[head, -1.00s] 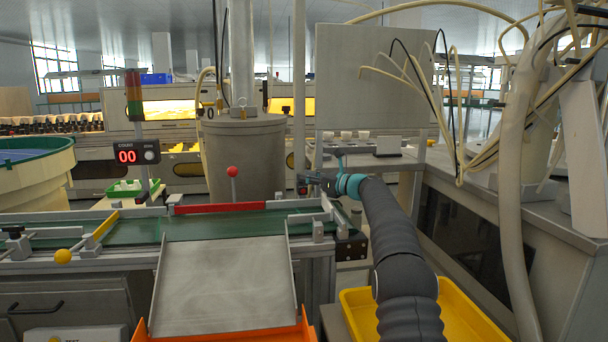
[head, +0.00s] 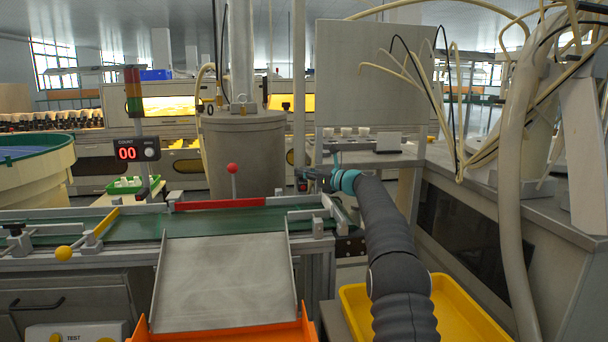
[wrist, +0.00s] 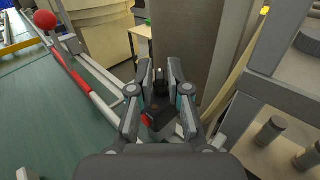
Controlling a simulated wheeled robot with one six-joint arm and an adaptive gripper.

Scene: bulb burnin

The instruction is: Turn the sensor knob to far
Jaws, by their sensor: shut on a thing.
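My gripper (wrist: 160,80) points away from the wrist camera, with its two fingers closed around a small black knob (wrist: 160,88). The knob sits on a dark sensor body with red parts (wrist: 148,121), mostly hidden between the finger links. In the head view my gripper (head: 308,178) is at the far right end of the conveyor, by a post. The sensor body (head: 302,187) shows there only as a small dark and red patch. The knob's pointer and any near or far marks cannot be made out.
A green conveyor (head: 130,229) with a red rail (head: 220,206) runs left of the gripper. A red-balled lever (head: 233,169) stands behind the rail. A grey hopper (head: 243,155) stands behind. A yellow tray (head: 460,318) lies below my arm, and a bench stands at right.

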